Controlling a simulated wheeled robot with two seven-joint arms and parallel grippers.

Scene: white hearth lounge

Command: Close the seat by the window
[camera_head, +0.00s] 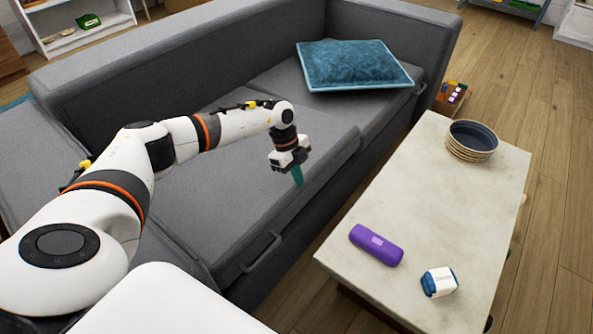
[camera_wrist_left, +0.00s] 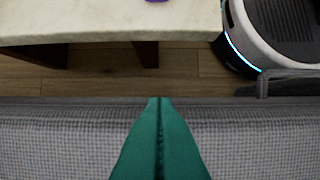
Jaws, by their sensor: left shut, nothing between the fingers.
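The grey sofa has a near seat (camera_head: 235,190) and a far seat (camera_head: 285,90), and both look flat, with no clear gap seen under either. A bar handle (camera_head: 262,253) is on the near seat's front edge; a grey handle also shows at the right of the left wrist view (camera_wrist_left: 290,75). No window is in view, so I cannot tell which seat is by it. My left gripper (camera_head: 298,177) is shut and empty, its teal fingers pointing down above the near seat. In the left wrist view its fingertips (camera_wrist_left: 160,100) meet over grey fabric. My right gripper is not in view.
A pale table (camera_head: 425,200) stands right of the sofa with a purple case (camera_head: 376,245), a blue-and-white box (camera_head: 439,282) and stacked bowls (camera_head: 472,138). A teal pillow (camera_head: 353,64) lies on the far seat. Wood floor (camera_head: 335,225) separates sofa and table.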

